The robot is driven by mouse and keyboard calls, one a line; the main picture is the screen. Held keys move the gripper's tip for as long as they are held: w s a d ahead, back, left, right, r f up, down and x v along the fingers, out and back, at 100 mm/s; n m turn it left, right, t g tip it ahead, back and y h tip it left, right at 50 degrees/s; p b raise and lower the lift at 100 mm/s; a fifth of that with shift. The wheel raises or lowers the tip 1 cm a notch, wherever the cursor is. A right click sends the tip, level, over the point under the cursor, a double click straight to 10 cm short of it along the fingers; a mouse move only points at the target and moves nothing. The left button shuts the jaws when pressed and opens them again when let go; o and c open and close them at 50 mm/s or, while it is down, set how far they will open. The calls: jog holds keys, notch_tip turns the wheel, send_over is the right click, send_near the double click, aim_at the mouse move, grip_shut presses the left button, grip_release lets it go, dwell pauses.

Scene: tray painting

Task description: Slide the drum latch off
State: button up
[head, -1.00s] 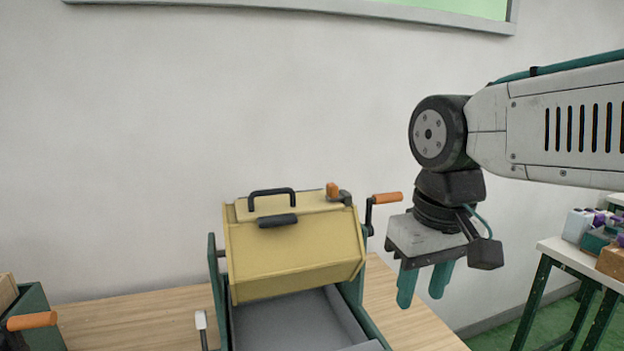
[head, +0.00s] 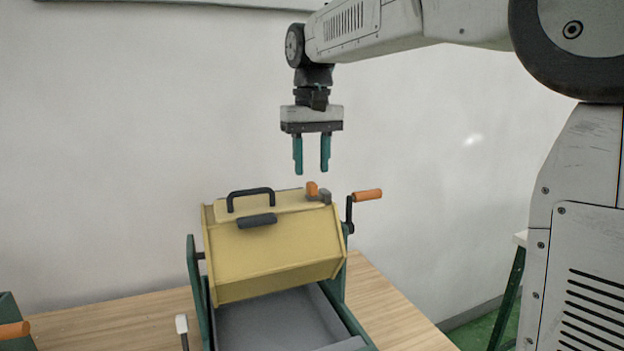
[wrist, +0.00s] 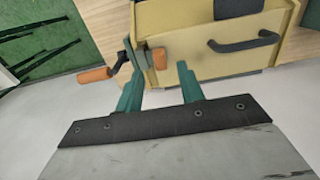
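The yellow drum (head: 275,258) sits in a green frame over a grey tray (head: 265,320). The drum latch (head: 313,190) has an orange knob and a dark grey base, at the right end of the drum's top. The knob also shows in the wrist view (wrist: 159,58), between and beyond my fingertips. My gripper (head: 311,170) points down, open and empty, a little above the latch and apart from it. A black handle (head: 250,200) and a dark tab (head: 257,221) are on the drum left of the latch.
A crank with an orange grip (head: 367,194) sticks out right of the drum, close to the latch. A white-tipped lever (head: 182,324) stands at the front left. Another orange grip (head: 14,330) shows at the far left. Bare wooden table (head: 395,315) lies to the right.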

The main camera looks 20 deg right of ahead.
aim_at(312, 183)
jog(key=shift+f, duration=2.05)
grip_shut()
